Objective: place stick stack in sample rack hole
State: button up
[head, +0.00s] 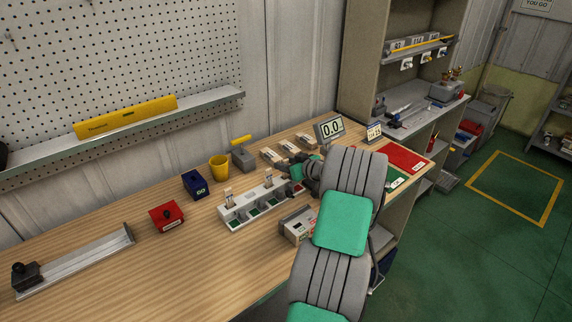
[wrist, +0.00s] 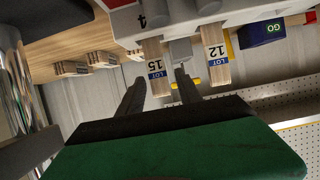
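The white sample rack (head: 236,212) with green squares stands on the bench; its underside-up image crosses the top of the wrist view (wrist: 262,12). Two wooden stick stacks stand upright in it. The LOT 12 stack (wrist: 217,62) is the left one in the head view (head: 228,196). The LOT 15 stack (wrist: 155,62) is the other, seen in the head view (head: 268,178). My gripper (wrist: 159,78) is open, with its dark fingertips appearing either side of the LOT 15 stack and gaps showing. Whether it is level with the stack in depth is unclear. My arm hides the rack's right end.
Several wooden stacks lie behind the rack (head: 271,155). A yellow cup (head: 219,168), a grey device with a yellow handle (head: 243,158), a blue GO box (head: 195,183) and a red box (head: 166,215) stand nearby. A 0.0 display (head: 331,130) is behind.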

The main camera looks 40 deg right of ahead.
jog(key=shift+r+p, duration=0.35)
jog(key=shift+p, duration=0.15)
jog(key=f+b+v, duration=0.1)
jog(key=b+v, duration=0.3)
jog(key=v, duration=0.7)
jog(key=w+a+r+n+g+y, duration=0.1)
jog(key=w+a+g, duration=0.2)
jog(key=a, duration=1.2)
jog(key=w+a+r+n+g+y, duration=0.1)
jog(key=w+a+r+g+y, duration=0.15)
jog(key=a, duration=1.15)
jog(key=s+a+f+g+h, duration=0.1)
jog(key=s+a+g, duration=0.3)
jog(key=s+a, duration=1.2)
jog(key=shift+a+f+m+h, duration=0.25)
jog(key=shift+a+m+h, duration=0.05)
jog(key=shift+a+h, duration=0.25)
